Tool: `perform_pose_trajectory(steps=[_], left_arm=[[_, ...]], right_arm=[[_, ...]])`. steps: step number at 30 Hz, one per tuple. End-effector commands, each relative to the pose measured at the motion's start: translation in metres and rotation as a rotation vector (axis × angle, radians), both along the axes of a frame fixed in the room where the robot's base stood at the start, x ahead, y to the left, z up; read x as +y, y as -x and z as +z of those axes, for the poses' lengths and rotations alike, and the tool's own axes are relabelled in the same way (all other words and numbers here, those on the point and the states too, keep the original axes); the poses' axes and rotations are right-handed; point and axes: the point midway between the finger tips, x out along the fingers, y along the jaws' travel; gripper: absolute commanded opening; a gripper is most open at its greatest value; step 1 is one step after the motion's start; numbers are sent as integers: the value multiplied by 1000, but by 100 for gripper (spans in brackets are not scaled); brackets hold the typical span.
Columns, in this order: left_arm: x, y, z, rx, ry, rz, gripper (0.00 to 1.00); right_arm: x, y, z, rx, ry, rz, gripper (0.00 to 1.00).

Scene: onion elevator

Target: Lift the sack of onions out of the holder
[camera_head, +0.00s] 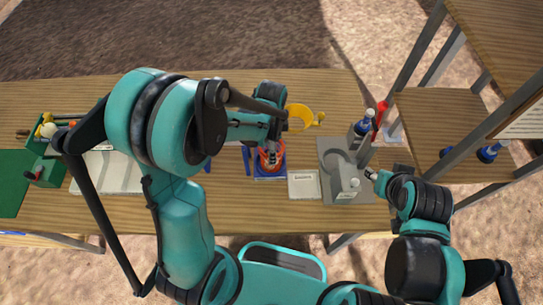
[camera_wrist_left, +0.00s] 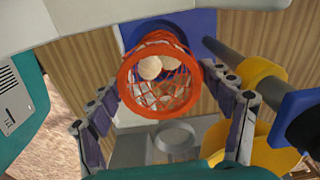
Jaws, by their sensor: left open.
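The onion sack (camera_wrist_left: 160,98) is an orange net with a thick orange rim, and pale onions show inside. In the head view the sack (camera_head: 265,160) appears as an orange patch on the blue holder (camera_head: 270,177), partly covered by my left gripper. The blue holder (camera_wrist_left: 202,22) also shows behind the sack in the wrist view. My left gripper (camera_wrist_left: 158,85) is open, with one finger on each side of the rim. I cannot tell whether either finger touches it. My right gripper (camera_head: 371,174) is by the grey tray, and its jaws are too small to read.
A green crate (camera_head: 43,172) is at far left. A wooden shelf (camera_head: 440,125) stands at right.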

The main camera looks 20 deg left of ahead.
Motion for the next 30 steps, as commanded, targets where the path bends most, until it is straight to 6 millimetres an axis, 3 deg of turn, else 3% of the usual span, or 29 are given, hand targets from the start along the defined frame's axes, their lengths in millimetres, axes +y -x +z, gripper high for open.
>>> perform_pose_trajectory(steps=[5, 9, 11, 23, 30], left_arm=[[0, 0, 1, 0, 0, 0, 77], [0, 0, 1, 0, 0, 0, 40], [0, 0, 1, 0, 0, 0, 28], [0, 0, 9, 0, 0, 0, 27], [0, 0, 48, 0, 0, 0, 27]], right_arm=[[0, 0, 1, 0, 0, 0, 40], [0, 0, 1, 0, 0, 0, 40], [0, 0, 1, 0, 0, 0, 40], [0, 0, 4, 0, 0, 0, 40], [0, 0, 17, 0, 0, 0, 40]])
